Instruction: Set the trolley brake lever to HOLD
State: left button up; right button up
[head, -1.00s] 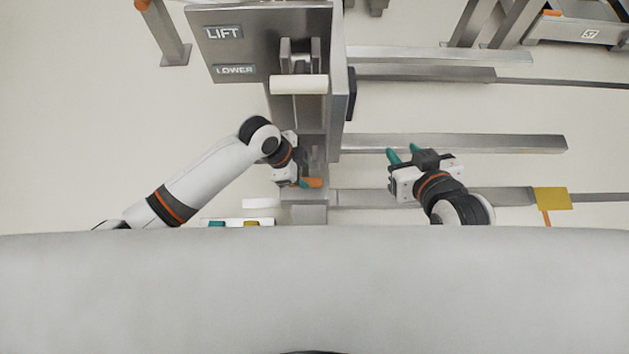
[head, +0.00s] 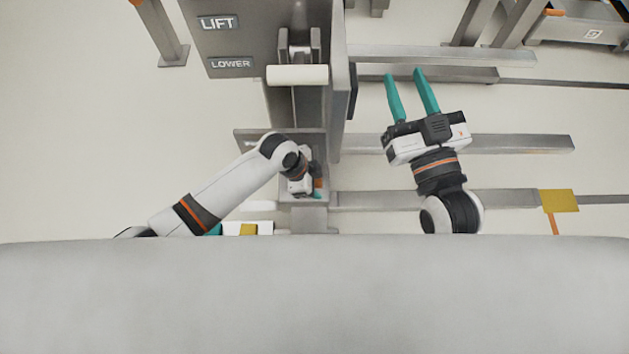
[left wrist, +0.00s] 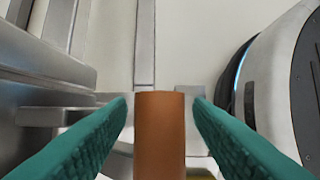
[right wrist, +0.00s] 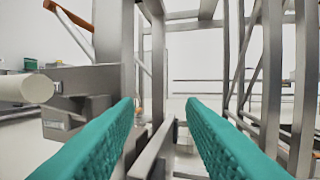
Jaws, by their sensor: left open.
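The brake lever shows as an upright orange-brown grip (left wrist: 160,135) in the left wrist view. It stands between the two teal fingers of my left gripper (left wrist: 160,100), with a visible gap on both sides. That gripper is open around the grip and not closed on it. In the head view my left gripper (head: 314,190) is low at the trolley's base; the lever is mostly hidden there by the gripper. My right gripper (head: 404,75) is open and empty, right of the trolley mast (head: 338,100). No HOLD marking is readable.
A panel (head: 222,45) marked LIFT and LOWER stands at the upper left, beside a white roller-like bar (head: 297,75). Grey rails (head: 460,144) run across the floor to the right. A yellow plate (head: 559,201) lies at the far right. Open floor lies left.

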pick_arm(q)
grip_shut()
